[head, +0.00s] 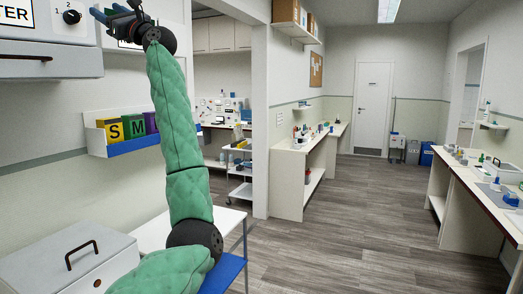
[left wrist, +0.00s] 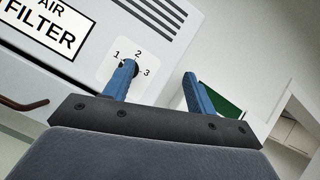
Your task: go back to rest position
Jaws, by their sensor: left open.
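My left arm, in a green padded sleeve, rises through the head view. My left gripper (head: 108,14) is at its top, at the upper left, in front of the wall. In the left wrist view the gripper (left wrist: 160,73) has its two blue fingers apart with nothing between them. The air filter unit (left wrist: 75,50) lies beyond the fingers, with a dial knob (head: 71,17) marked 1, 2 and 3. In the wrist view the left finger mostly hides this knob. The gap between finger and knob cannot be judged. My right gripper is not in view.
A wall shelf (head: 135,144) holds boxes lettered S and M behind my arm. A grey lidded box (head: 75,262) stands at the lower left. A workbench (head: 300,158) is at mid-room and another counter (head: 452,178) at the right. The wooden floor (head: 350,215) between them is clear.

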